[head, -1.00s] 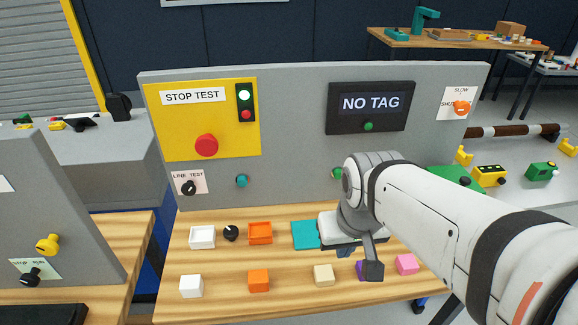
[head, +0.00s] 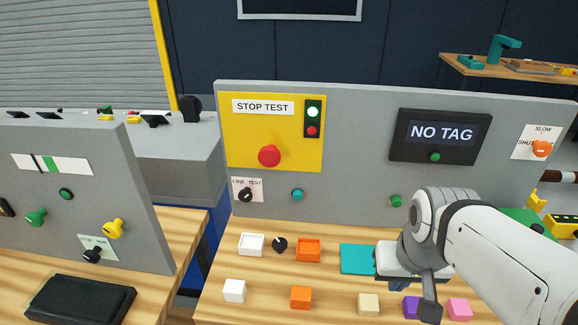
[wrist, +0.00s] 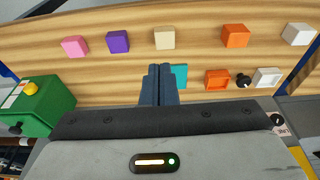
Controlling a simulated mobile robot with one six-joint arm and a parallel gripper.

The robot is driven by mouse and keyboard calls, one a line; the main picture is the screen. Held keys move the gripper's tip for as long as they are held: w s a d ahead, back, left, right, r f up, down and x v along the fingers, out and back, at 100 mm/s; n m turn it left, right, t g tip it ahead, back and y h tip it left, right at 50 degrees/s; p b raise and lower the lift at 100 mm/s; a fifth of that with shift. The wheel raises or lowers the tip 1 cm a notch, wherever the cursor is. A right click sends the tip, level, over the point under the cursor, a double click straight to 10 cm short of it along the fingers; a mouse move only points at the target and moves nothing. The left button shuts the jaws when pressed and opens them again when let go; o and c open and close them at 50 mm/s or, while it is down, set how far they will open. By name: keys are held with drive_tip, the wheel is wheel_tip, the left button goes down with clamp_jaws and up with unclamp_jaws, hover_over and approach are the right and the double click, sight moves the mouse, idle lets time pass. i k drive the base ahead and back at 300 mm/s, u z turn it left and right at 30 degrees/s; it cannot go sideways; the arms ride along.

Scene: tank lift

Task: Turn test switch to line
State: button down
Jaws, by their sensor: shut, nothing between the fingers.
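The test switch (head: 246,195) is a black knob on a white plate marked LINE TEST, low on the left of the grey panel in the head view. Which word its pointer faces is too small to tell. A black knob on a white label shows at the right edge of the wrist view (wrist: 278,121). My gripper (head: 398,286) is well right of the switch, over the wooden table near the teal pad (head: 356,259). In the wrist view its dark blue fingers (wrist: 160,70) are together and empty, pointing at the table.
Above the switch is a red button (head: 269,156) on a yellow STOP TEST plate; a teal button (head: 297,195) is to its right. A white tray (head: 251,244), a small black knob (head: 280,244) and an orange tray (head: 308,250) stand below. Another grey panel (head: 140,190) is at left.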

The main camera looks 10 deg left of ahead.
sight(244, 195)
drive_tip(key=z, duration=0.75)
drive_tip(key=k, duration=1.25)
drive_tip(key=u, duration=0.7)
drive_tip(key=i, duration=1)
drive_tip(key=u, duration=0.05)
